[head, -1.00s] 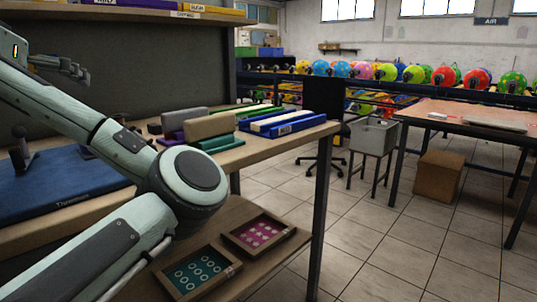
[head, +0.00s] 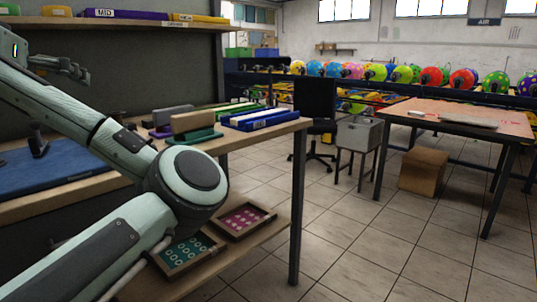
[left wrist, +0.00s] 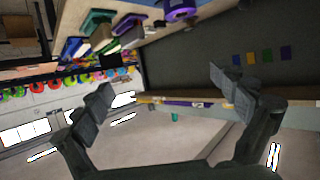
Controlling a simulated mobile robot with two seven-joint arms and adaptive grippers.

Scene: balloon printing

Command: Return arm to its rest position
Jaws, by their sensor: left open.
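My left arm comes in from the left in the head view, bent at its elbow in front of the workbench (head: 262,137). My left gripper (head: 75,70) is at the upper left, under the shelf and above the bench. In the left wrist view my left gripper (left wrist: 162,98) has its two fingers wide apart, with nothing between them. My right gripper is not in view.
A blue mat (head: 60,178) and several coloured block tools, one a green-based block (head: 194,137), lie on the bench. Trays (head: 242,218) sit on the lower shelf. A chair (head: 315,108), cardboard box (head: 422,172) and table (head: 480,125) stand right. Tiled floor between is clear.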

